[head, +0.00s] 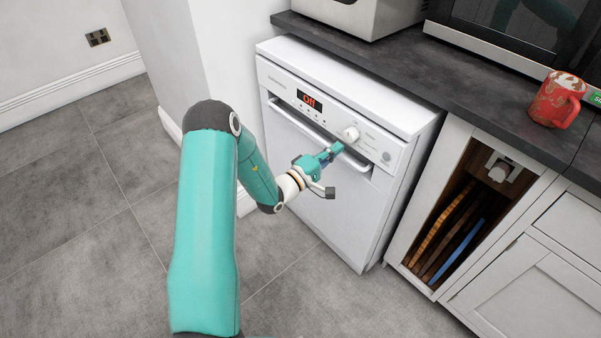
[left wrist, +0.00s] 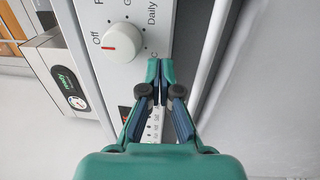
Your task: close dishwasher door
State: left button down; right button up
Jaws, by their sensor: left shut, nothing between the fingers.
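The white dishwasher door (head: 315,200) stands upright under the counter in the head view. It looks closed or nearly so; I cannot tell whether it is fully flush. Its long handle (head: 290,118) runs below the control panel, which has a red "Off" display and a round dial (head: 350,134). My left gripper (head: 338,147) is shut and empty, at the door front by the right part of the handle. In the left wrist view, its fingertips (left wrist: 160,66) are together beside the panel, near the dial (left wrist: 122,42). Contact is unclear. My right gripper is out of view.
A dark countertop (head: 400,82) runs above, with a red mug (head: 557,100) at right. An open-fronted cabinet with upright boards (head: 447,232) stands right of the dishwasher. A white wall (head: 165,60) is at left. Grey tiled floor (head: 90,230) is clear in front.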

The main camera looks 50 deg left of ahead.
pick_arm(q)
jog(key=s, duration=1.2)
jog(key=s+d+f+m+g+h, duration=0.2)
jog(key=d+f+g+h, duration=0.15)
jog(key=d, duration=0.55)
jog(key=s+d+f+m+g+h, duration=0.25)
jog(key=d+g+h, duration=0.25)
jog(key=d, duration=0.3)
jog(key=s+d+f+m+g+h, duration=0.15)
jog(key=d+f+g+h, duration=0.25)
jog(key=d, duration=0.5)
jog(key=s+d+f+m+g+y, duration=0.2)
jog(key=s+f+m+g+y, duration=0.35)
jog(key=s+f+g, duration=0.6)
jog(key=w+d+f+m+t+y, duration=0.2)
jog(key=w+d+m+t+y, duration=0.1)
jog(key=w+d+m+t, duration=0.15)
notch_tip(320, 180, up, 16)
jog(key=p, duration=1.6)
jog(key=shift+a+r+t, duration=0.25)
jog(key=shift+a+t, duration=0.15)
jog(key=shift+t, duration=0.05)
